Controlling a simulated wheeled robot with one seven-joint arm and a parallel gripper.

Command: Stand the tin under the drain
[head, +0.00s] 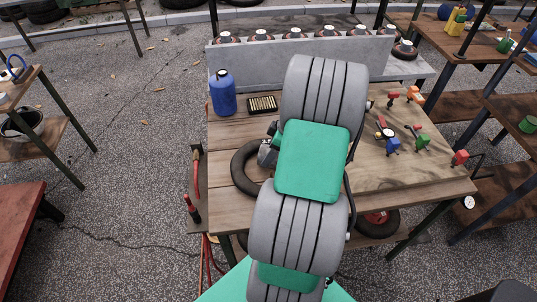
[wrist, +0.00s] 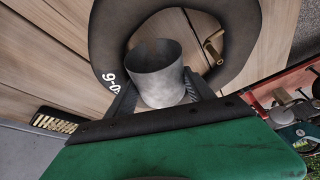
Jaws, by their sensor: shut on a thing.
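The tin (wrist: 157,70) is a plain grey metal cup, open at the top. In the wrist view my gripper (wrist: 162,92) is shut on it, with one dark finger on each side. The tin is in front of a black tyre (wrist: 104,40) lying on the wooden bench; whether it touches the tyre or bench I cannot tell. In the head view my arm hides most of the gripper, at the tyre's right side (head: 242,172). A brass fitting (wrist: 213,47) shows at the tyre's inner edge. I cannot make out which part is the drain.
A blue bottle (head: 222,93) and a dark box of brass pieces (head: 262,104) stand on the bench (head: 430,182) at the back left. Several coloured valves and fittings (head: 393,146) lie at its right. A grey ledge (head: 250,58) runs along the back. Red hoses hang at the left edge.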

